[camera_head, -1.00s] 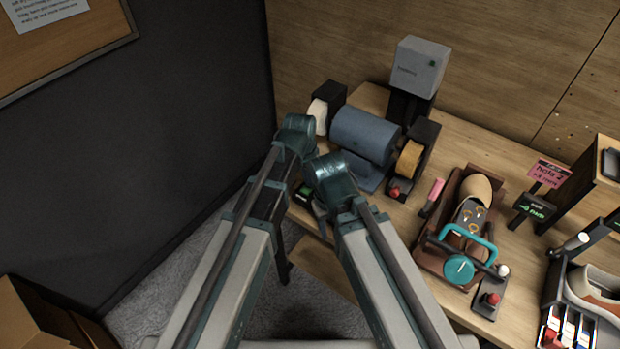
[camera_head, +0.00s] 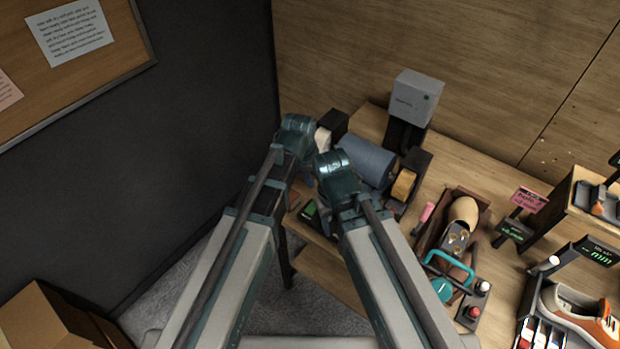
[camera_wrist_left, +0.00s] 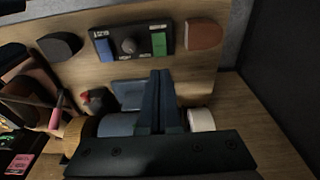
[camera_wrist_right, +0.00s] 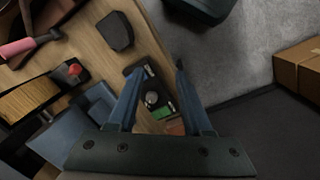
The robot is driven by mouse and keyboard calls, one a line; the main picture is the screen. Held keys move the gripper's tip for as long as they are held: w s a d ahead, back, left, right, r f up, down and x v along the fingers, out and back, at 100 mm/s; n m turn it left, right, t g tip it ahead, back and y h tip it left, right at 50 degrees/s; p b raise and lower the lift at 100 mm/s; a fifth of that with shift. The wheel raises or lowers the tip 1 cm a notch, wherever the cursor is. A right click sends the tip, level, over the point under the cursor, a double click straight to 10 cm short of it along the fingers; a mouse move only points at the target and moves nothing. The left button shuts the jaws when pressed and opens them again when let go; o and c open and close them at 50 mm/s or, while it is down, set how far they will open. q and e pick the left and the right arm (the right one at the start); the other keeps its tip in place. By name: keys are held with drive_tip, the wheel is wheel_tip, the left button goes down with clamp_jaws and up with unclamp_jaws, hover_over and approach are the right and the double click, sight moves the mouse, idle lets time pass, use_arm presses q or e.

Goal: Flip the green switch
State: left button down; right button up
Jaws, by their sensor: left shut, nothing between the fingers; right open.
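A dark switch panel shows at the top of the left wrist view, with a green switch (camera_wrist_left: 159,44) on one side, a blue switch (camera_wrist_left: 103,49) on the other and a round knob (camera_wrist_left: 129,46) between them. The green switch also shows in the right wrist view (camera_wrist_right: 161,111) and, partly hidden behind my arms, in the head view (camera_head: 310,208). My left gripper (camera_wrist_left: 161,73) is shut and empty, its fingertips pointing toward the panel near the green side. My right gripper (camera_wrist_right: 160,70) is open and empty, with the panel showing between its fingers. Contact with the panel cannot be seen.
A dark wall (camera_head: 200,130) borders the left side.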

use_arm(q)
drive_tip(key=shift+r, duration=0.6)
use_arm(e)
drive_tip(key=shift+r, duration=0.55)
